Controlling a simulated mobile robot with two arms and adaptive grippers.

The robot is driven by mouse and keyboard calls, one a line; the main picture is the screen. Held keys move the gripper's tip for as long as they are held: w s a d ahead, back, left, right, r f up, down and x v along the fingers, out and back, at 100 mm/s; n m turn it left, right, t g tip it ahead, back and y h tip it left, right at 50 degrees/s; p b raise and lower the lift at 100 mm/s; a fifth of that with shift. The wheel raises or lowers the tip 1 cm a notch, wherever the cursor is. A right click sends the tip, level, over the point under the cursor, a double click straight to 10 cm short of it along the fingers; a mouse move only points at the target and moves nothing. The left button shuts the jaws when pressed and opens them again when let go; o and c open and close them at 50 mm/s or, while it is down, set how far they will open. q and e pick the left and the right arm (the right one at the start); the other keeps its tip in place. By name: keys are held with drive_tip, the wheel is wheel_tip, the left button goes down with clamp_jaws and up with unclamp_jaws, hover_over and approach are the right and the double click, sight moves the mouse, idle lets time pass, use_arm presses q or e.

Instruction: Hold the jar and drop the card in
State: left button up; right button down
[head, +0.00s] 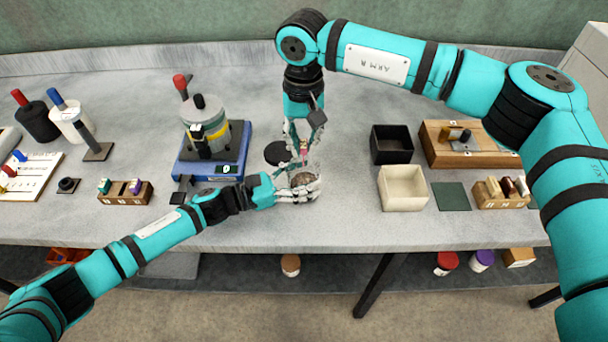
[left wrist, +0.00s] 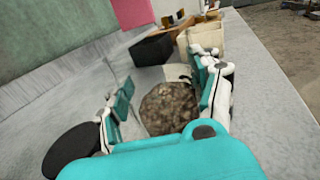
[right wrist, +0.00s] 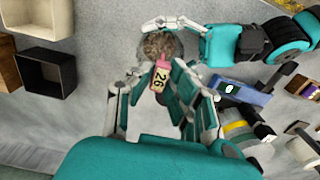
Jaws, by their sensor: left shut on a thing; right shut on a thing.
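The jar (head: 303,179) is filled with brown, grainy stuff, which shows from above in the left wrist view (left wrist: 170,108). My left gripper (head: 302,190) is shut around the jar near the table's front. My right gripper (head: 303,151) points down just behind and above the jar. It is shut on the card (right wrist: 160,76), a small pink piece with a pale label reading 26. The card's end overlaps the jar (right wrist: 162,46) in the right wrist view; I cannot tell whether they touch. Fingers hide most of the jar's wall.
A black disc (head: 278,153) lies left of the jar. A blue-based device (head: 212,165) stands further left. A black box (head: 391,145), a cream box (head: 403,188) and a wooden block (head: 470,148) stand to the right. A small wooden rack (head: 125,192) is at the left.

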sight(303, 144)
drive_tip(key=shift+f, duration=2.65)
drive_tip(key=c, duration=1.2)
unclamp_jaws()
drive_tip(key=shift+r, duration=0.1)
wheel_tip(303, 144, up, 12)
